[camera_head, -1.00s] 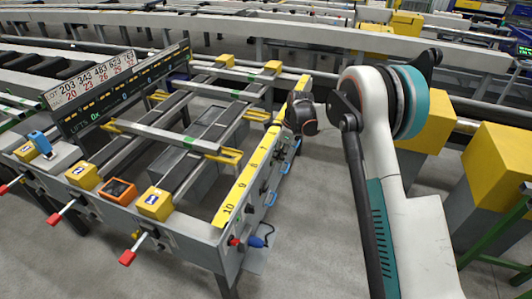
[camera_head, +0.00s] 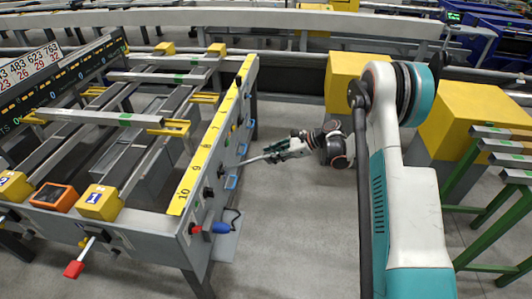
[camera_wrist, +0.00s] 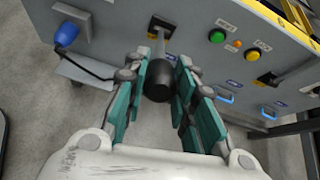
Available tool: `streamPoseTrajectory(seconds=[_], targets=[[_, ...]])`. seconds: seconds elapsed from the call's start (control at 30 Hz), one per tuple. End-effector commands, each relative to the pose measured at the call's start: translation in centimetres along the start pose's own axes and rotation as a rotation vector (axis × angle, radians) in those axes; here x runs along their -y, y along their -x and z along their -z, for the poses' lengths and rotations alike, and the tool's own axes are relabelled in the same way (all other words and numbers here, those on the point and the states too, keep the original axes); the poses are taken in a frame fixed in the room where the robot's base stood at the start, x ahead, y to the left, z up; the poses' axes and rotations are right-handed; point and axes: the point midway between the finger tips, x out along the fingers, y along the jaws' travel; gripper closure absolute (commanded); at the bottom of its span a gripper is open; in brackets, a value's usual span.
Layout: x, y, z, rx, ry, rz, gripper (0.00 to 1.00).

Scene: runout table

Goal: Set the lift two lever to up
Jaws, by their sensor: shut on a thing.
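A lever with a grey rod (camera_wrist: 161,47) and a black knob (camera_wrist: 158,82) sticks out from a dark plate on the grey side panel. My gripper (camera_wrist: 160,88) is shut on the knob, with one teal-padded finger on each side of it in the wrist view. In the head view my gripper (camera_head: 275,152) is beside the table's right side, and the lever rod (camera_head: 252,160) runs from it to the panel, tilted slightly. The knob is hidden there by the fingers. The lever's label is too small to read.
The panel also carries a green button (camera_wrist: 217,36), a yellow button (camera_wrist: 252,54), blue handles (camera_wrist: 225,98) and a blue plug (camera_wrist: 66,33) with a cable. A red-knobbed lever (camera_head: 75,268) is at the front. Green stands (camera_head: 480,195) are at right; the floor between is clear.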

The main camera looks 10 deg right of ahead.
Motion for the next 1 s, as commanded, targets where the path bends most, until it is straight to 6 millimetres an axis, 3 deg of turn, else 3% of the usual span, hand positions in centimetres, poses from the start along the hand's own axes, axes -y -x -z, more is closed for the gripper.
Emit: streamPoseTrajectory(seconds=[0.2,0.67,0.7,0.77,1.0], targets=[[-0.26,-0.03,1.44,0.044,0.0,0.006,1.0],[-0.29,-0.06,1.56,0.053,0.0,0.007,1.0],[-0.29,-0.06,1.55,0.054,0.0,0.007,0.66],[-0.28,-0.07,1.53,0.054,0.0,0.007,0.54],[-0.24,-0.08,1.44,0.056,0.0,0.008,0.54]])
